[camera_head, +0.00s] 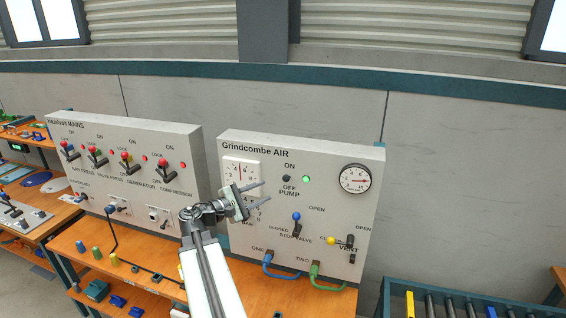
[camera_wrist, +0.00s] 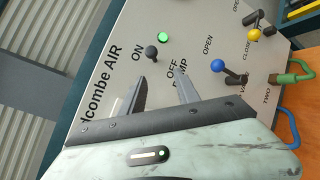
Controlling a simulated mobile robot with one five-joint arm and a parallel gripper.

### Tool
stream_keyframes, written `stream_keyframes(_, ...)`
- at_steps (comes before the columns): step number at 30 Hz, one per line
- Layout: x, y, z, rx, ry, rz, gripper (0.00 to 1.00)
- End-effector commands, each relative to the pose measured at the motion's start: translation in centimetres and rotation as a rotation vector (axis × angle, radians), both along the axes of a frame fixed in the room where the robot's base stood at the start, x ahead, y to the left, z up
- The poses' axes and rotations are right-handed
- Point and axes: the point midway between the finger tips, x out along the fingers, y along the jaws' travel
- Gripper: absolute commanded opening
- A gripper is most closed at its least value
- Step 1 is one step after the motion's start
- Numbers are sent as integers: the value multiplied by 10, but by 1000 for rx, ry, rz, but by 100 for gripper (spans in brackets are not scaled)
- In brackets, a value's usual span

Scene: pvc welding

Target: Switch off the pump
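The pump switch (camera_head: 289,179) is a small dark toggle between the ON and OFF PUMP labels on the Grindcombe AIR panel (camera_head: 348,212). A bright green lamp (camera_head: 306,179) is lit beside it. In the wrist view, the switch's round black knob (camera_wrist: 152,52) and the green lamp (camera_wrist: 162,37) are just past my fingertips. The lever's exact tilt is hard to tell. My gripper (camera_head: 266,191) is open and empty, left of and slightly below the switch in the head view. Its two fingers (camera_wrist: 161,74) are apart and appear not to touch the knob.
A blue-knobbed stop valve (camera_head: 296,217) and a yellow-knobbed vent lever (camera_head: 332,240) sit lower on the panel. Blue (camera_head: 268,265) and green (camera_head: 315,271) hoses hang below. The Hazelbolt MAINS panel (camera_head: 185,135) with red-knobbed levers stands left.

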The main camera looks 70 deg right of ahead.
Motion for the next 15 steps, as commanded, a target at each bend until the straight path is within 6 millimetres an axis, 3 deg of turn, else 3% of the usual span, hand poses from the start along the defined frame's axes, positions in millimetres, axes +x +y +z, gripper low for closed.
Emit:
stream_keyframes(2,-10,-7,15,-18,40,-12,38)
stream_keyframes(8,-14,-14,15,-25,53,-15,38)
stream_keyframes(15,-35,-52,14,-24,50,-17,38)
